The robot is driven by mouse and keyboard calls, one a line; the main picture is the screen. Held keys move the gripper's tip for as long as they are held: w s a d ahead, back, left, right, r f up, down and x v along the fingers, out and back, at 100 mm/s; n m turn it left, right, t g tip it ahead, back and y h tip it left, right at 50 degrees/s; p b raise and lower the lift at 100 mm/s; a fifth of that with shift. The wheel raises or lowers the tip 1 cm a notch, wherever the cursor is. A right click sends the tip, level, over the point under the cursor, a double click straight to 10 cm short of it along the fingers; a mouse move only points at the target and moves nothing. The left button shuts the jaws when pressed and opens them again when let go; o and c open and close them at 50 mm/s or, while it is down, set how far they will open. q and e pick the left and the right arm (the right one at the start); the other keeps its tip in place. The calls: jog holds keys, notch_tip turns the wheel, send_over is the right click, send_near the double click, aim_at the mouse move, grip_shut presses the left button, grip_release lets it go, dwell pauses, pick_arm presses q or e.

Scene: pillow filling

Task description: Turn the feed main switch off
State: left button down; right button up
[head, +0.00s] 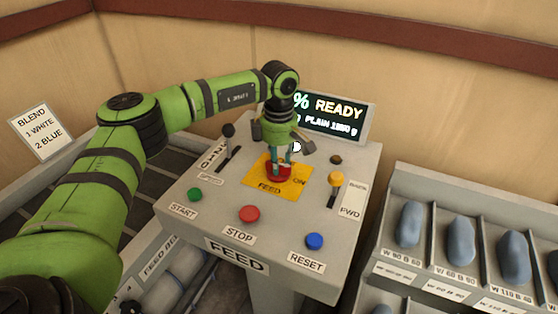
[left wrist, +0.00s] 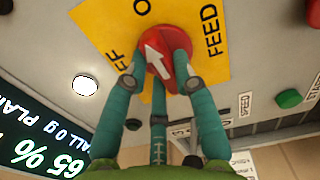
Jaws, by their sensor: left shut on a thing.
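The feed main switch is a red rotary knob (head: 279,173) on a yellow plate (head: 262,187) marked FEED and ON, on top of the grey FEED console. My left gripper (head: 280,158) comes down on it from above with its teal fingers shut around the knob. In the left wrist view the knob (left wrist: 160,62) shows a white arrow, pointing up and slightly left in that picture. The plate lettering is partly hidden by the fingers there. I cannot tell which position the arrow marks exactly. My right gripper is not in view.
The console holds a green START button (head: 194,195), red STOP button (head: 249,214), blue RESET button (head: 314,241), a yellow-knobbed lever (head: 336,179) and a black-knobbed lever (head: 229,130). A display (head: 338,115) reading READY stands behind. A rack of bluish pillows (head: 460,240) is at right.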

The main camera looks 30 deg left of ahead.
pick_arm(q)
jog(key=n+b, duration=0.1)
jog(key=n, duration=0.2)
jog(key=shift+a+f+n, duration=0.1)
jog(key=shift+n, duration=0.3)
jog(key=n+b, duration=0.1)
jog(key=n, duration=0.3)
jog(key=shift+s+n+b, duration=0.1)
jog(key=shift+n+b, duration=0.2)
jog(key=shift+b, duration=0.05)
jog(key=n+b, duration=0.1)
jog(key=n, duration=0.3)
jog(key=shift+s+a+n, duration=0.1)
jog(key=shift+a+n, duration=0.05)
jog(key=shift+n, duration=0.15)
jog(key=shift+s+n+b, duration=0.1)
jog(key=shift+n+b, duration=0.2)
jog(key=shift+n, duration=1.8)
jog(key=c, duration=1)
grip_release()
